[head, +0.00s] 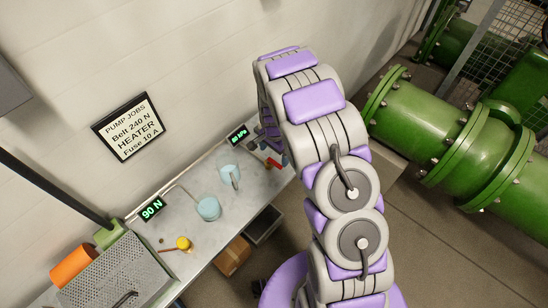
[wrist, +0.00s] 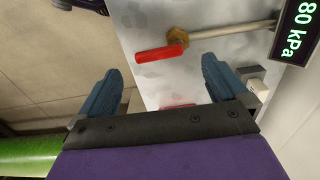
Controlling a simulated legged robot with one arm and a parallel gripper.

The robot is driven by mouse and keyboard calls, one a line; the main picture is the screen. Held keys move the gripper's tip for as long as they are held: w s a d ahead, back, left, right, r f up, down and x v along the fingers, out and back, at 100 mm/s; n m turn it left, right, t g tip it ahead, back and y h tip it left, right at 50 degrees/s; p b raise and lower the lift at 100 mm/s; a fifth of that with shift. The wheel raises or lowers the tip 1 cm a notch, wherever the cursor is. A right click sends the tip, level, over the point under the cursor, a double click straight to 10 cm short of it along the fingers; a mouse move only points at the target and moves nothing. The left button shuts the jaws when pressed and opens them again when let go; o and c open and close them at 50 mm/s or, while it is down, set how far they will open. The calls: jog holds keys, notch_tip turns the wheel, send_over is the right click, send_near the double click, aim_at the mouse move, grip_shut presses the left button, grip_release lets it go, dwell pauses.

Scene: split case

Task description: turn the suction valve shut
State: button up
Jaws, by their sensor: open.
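In the wrist view a red lever handle (wrist: 162,53) sits on a brass valve body (wrist: 178,36), with a metal pipe (wrist: 235,28) running right from it. The lever lies nearly in line with the pipe, slightly tilted. My gripper (wrist: 162,65) is open and empty, its two blue fingers apart on either side below the lever, not visibly touching it. A second red piece (wrist: 178,106) shows between the fingers, partly hidden by the gripper. In the head view a red part (head: 273,163) shows at the bench's right end; my arm hides much there.
A display (wrist: 298,30) reads 80 kPa beside the pipe. Large green pipes (head: 430,130) stand right. A wall sign (head: 128,127) hangs left.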

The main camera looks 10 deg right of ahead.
aim_at(274, 162)
notch_tip(274, 162, up, 12)
jog(key=shift+r+p, duration=0.25)
jog(key=shift+p, duration=0.15)
dwell(0.3)
jog(key=s+d+r+n+b, duration=0.1)
jog(key=s+r+n, duration=0.1)
jog(key=s+r, duration=0.5)
jog(key=s+d+r+n+b, duration=0.1)
jog(key=s+r+n, duration=0.3)
jog(key=s, duration=0.6)
jog(key=s+r+n+g+b, duration=0.1)
jog(key=s+n, duration=0.4)
jog(key=s, duration=1.5)
jog(key=shift+s+a+r+g+b, duration=0.3)
jog(key=shift+a+r+g+b, duration=0.2)
jog(key=shift+r, duration=0.25)
